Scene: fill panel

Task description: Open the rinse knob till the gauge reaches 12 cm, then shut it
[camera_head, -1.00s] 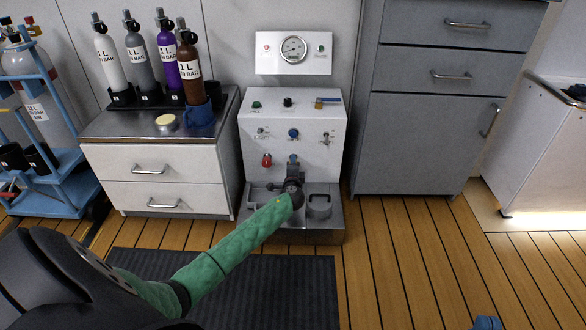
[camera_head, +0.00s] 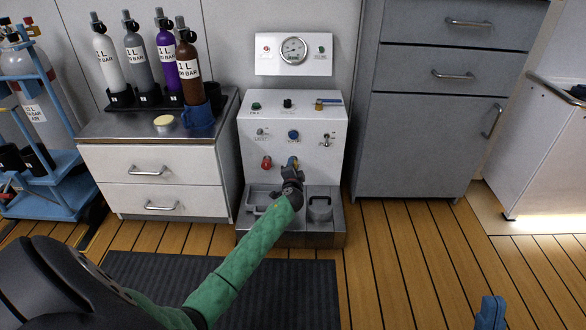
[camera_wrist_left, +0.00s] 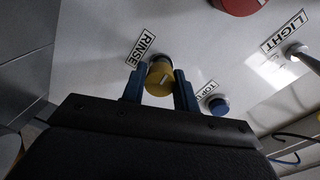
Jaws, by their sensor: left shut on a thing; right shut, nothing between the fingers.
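The rinse knob is a yellow-brass cylinder (camera_wrist_left: 160,78) beside the RINSE label in the left wrist view, with a pale line on its face. My left gripper (camera_wrist_left: 158,90) has its two blue fingers on either side of the knob and is shut on it. In the head view my left gripper (camera_head: 292,168) reaches the lower front of the white panel (camera_head: 305,150) and mostly hides the knob. The round gauge (camera_head: 294,50) is on the plate above; its reading is too small to tell. My right gripper (camera_head: 490,313) is shut and empty at the bottom right.
A red knob (camera_head: 266,162) and a blue knob (camera_head: 293,135) are close to my left gripper. Bottles and a blue mug (camera_head: 198,118) stand on the left cabinet. The floor at right is clear.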

